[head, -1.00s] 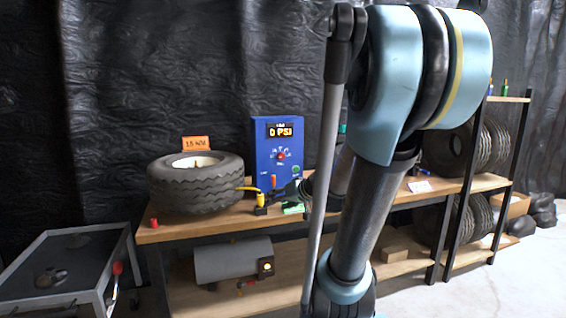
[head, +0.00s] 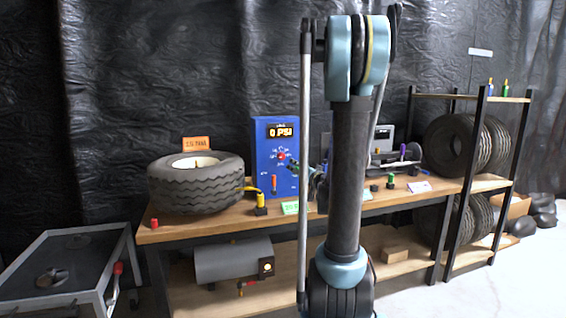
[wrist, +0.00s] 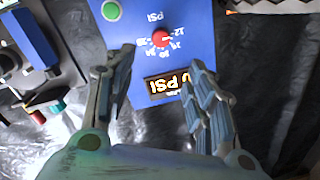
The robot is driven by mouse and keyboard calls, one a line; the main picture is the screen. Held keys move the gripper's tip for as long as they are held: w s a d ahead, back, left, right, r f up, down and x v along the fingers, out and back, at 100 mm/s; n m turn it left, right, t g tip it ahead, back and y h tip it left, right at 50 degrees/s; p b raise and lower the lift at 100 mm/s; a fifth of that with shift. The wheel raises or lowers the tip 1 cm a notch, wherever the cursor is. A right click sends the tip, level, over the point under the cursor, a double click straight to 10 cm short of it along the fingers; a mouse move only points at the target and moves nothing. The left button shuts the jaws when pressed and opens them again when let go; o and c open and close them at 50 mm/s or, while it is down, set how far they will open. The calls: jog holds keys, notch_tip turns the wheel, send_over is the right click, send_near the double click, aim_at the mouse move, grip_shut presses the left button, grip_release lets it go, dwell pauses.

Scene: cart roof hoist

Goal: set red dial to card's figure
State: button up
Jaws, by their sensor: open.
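The red dial (head: 281,156) is on the front of an upright blue panel (head: 264,165), below a display (head: 281,131) reading 0 PSI. The wrist view shows the dial (wrist: 160,39) upside down, with a ring of numbers beside it. My gripper (wrist: 160,60) is open and empty, its fingers on either side of the display and short of the dial in the picture; I see no contact.
A yellow-topped fitting (head: 260,202) and a small green card (head: 290,207) sit on the wooden bench (head: 200,228) before the panel. A green button (wrist: 110,10) is on the panel. Grey equipment (head: 382,138) stands farther right. A metal cart (head: 65,260) is at left.

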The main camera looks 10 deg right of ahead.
aim_at(282, 158)
jog(key=x, duration=1.6)
jog(key=shift+w+a, duration=0.1)
jog(key=shift+w, duration=0.1)
jog(key=c, duration=1.1)
